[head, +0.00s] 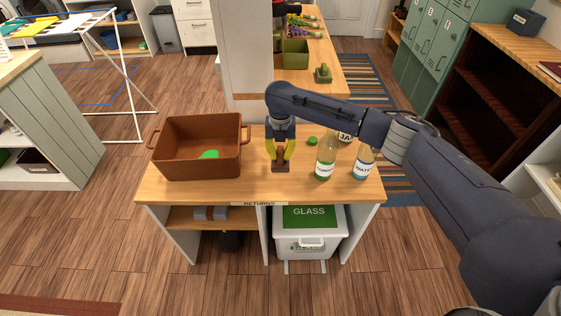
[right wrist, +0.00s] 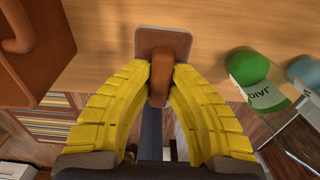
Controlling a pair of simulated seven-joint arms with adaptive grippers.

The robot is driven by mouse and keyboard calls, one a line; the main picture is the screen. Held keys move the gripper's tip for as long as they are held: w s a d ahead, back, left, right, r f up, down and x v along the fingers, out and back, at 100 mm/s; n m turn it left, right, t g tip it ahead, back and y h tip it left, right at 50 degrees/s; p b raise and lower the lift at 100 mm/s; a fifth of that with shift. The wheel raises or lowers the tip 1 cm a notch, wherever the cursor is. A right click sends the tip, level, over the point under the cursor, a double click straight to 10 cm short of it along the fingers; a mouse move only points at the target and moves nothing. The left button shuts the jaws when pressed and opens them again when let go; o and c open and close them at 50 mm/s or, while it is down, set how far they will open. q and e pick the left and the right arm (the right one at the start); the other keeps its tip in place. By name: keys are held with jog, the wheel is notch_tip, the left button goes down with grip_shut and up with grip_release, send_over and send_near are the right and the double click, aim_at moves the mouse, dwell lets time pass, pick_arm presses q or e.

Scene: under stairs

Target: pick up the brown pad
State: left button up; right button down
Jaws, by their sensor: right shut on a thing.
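The brown pad (head: 281,168) has a flat rectangular base and an upright brown grip. It is at the middle of the wooden counter, between the brown bin and the bottles. My right gripper (head: 282,152), with yellow fingers, points down and is shut on the pad's grip. In the right wrist view, the yellow fingertips (right wrist: 161,82) close on both sides of the grip, and the pad's base (right wrist: 178,42) shows beyond them. I cannot tell whether the base touches the counter. My left gripper is not in view.
The brown bin (head: 175,165), with a green thing (head: 208,154) inside, stands left on the counter (head: 255,187). Two labelled bottles (head: 326,158) (head: 364,162) and a small green thing (head: 312,141) stand close on the right. A white GLASS bin (head: 306,243) is below.

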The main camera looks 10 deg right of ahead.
aim_at(280, 151)
notch_tip(280, 151, up, 14)
dwell(0.4)
jog(key=c, duration=1.9)
grip_release()
grip_shut()
jog(key=shift+w, duration=0.1)
